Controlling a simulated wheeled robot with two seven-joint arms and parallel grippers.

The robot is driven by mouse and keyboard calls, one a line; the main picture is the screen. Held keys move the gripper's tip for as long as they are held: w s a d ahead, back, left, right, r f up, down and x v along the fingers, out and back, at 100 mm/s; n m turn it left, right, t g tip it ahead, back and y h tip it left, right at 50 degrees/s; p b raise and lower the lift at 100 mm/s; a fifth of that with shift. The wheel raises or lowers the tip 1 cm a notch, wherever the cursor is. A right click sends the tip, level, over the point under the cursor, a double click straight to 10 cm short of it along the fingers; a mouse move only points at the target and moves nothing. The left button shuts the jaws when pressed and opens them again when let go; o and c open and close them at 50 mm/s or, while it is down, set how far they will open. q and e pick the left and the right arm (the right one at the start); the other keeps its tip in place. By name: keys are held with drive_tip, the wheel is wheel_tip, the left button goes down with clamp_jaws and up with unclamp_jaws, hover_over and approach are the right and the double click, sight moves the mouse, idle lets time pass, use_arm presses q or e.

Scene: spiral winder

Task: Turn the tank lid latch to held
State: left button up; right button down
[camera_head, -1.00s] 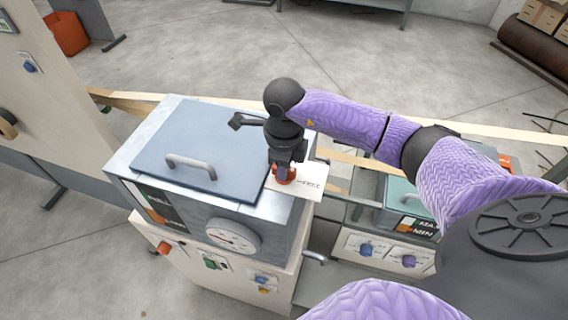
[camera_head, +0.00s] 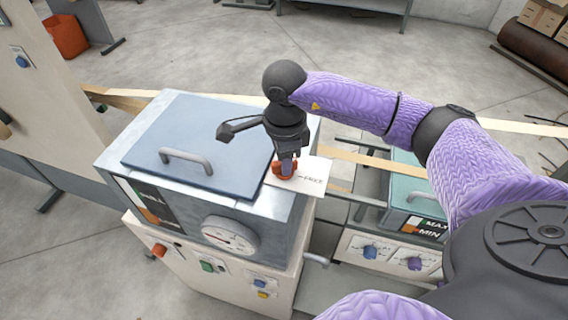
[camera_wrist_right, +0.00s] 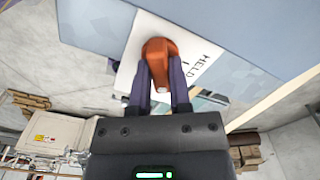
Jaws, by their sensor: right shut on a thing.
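The tank (camera_head: 290,222) is a grey metal box with a blue-grey lid (camera_head: 200,130) that lies closed and has a bar handle. The orange latch (camera_head: 279,170) sits at the lid's right edge on a white label plate (camera_head: 312,177). In the right wrist view the latch (camera_wrist_right: 158,50) shows between the fingers, and the plate (camera_wrist_right: 195,55) reads "HELD". My right gripper (camera_head: 287,160) points down and is shut on the latch; its fingers also show in the wrist view (camera_wrist_right: 160,85). My left gripper is not in view.
A round gauge (camera_head: 230,236) and coloured knobs are on the tank's front. A second tank with a green lid (camera_head: 405,180) stands to the right. A tan strip (camera_head: 370,162) runs behind. A beige cabinet (camera_head: 50,90) stands at the left.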

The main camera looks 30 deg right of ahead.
drive_tip(key=n+b, duration=0.1)
drive_tip(key=n, duration=0.1)
drive_tip(key=shift+f+n+b, duration=0.1)
drive_tip(key=shift+n+b, duration=0.8)
drive_tip(key=shift+n, duration=0.4)
drive_tip(key=n+b, duration=0.3)
drive_tip(key=n, duration=0.3)
drive_tip(key=shift+n+b, duration=0.3)
drive_tip(key=shift+r, duration=0.2)
